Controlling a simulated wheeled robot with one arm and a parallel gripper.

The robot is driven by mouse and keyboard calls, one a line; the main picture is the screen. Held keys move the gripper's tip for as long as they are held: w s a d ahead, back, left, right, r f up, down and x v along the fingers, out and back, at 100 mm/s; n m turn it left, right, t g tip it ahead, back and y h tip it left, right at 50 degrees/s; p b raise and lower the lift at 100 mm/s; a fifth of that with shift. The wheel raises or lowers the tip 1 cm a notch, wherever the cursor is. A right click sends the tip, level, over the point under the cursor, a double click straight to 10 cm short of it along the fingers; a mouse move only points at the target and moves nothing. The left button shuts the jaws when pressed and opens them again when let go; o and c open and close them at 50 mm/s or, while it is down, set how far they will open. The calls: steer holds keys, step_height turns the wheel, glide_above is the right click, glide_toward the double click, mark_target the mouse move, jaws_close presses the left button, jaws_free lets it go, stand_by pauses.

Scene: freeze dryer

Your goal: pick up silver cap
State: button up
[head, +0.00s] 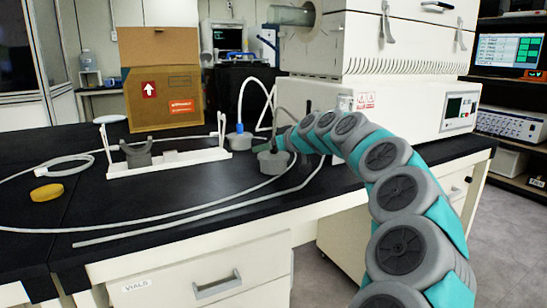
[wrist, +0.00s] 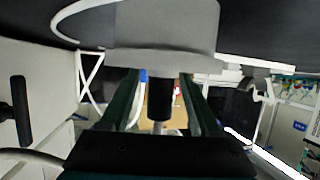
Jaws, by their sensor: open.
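The silver cap (head: 271,164) is a wide grey piece standing on the black bench, at the front left of the white machine. In the wrist view, which looks upside down, the cap (wrist: 165,28) fills the top middle, with a black stem (wrist: 160,98) rising from it. My gripper (head: 266,147) is at the cap's stem, reaching in from the right. In the wrist view my gripper (wrist: 160,88) is open, with one dark green finger on each side of the stem. Gaps show between stem and fingers. The head view partly hides the fingertips.
A similar grey cap with a blue top (head: 239,138) stands just left, with a white hose. A white rack (head: 165,161) holds a grey clip. Loose white tubing (head: 200,222) crosses the bench front. A yellow disc (head: 47,192) lies far left. A cardboard box (head: 160,90) stands behind.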

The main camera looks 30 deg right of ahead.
jaws_close()
stand_by(0.5)
stand_by(0.9)
